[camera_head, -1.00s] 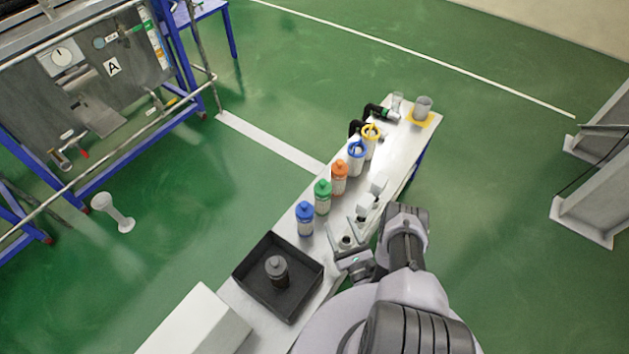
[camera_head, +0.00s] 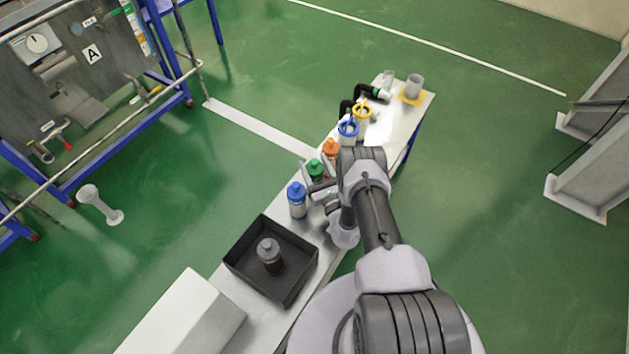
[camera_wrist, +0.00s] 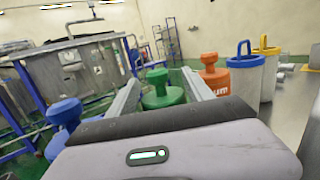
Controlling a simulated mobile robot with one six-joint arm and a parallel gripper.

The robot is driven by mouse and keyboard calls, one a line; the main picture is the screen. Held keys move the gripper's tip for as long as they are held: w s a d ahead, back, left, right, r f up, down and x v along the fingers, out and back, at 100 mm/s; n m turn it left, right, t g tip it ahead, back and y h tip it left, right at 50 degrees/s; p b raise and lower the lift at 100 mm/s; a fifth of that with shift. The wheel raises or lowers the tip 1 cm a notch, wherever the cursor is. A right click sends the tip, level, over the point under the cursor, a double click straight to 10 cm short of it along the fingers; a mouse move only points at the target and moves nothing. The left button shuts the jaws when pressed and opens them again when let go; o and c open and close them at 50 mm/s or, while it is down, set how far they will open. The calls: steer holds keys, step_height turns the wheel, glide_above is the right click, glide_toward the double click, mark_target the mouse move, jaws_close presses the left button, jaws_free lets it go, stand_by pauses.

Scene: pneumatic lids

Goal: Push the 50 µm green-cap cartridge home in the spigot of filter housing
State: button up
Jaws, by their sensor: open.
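The green-cap cartridge (camera_head: 315,168) stands upright in the row on the bench, between the blue-cap and orange-cap ones. My gripper (camera_head: 314,181) is at the green-cap cartridge, partly hiding it. In the wrist view, the green cap (camera_wrist: 162,90) shows between my two open fingers (camera_wrist: 161,72), with a visible gap on each side. I cannot tell whether either finger touches it. Its lower body is hidden behind my gripper, and its micron label cannot be read. I cannot pick out the filter housing or its spigot for certain.
The blue-cap bottle (camera_head: 297,198) stands close on one side, the orange-cap one (camera_head: 330,148) on the other. Beyond are blue-handled (camera_head: 348,131) and yellow-handled (camera_head: 362,113) containers and black elbows (camera_head: 372,91). A black tray (camera_head: 240,262) holds a grey-capped bottle (camera_head: 269,254).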

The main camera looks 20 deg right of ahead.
steer(key=shift+s, duration=0.1)
jaws_close()
steer(key=shift+a, duration=0.1)
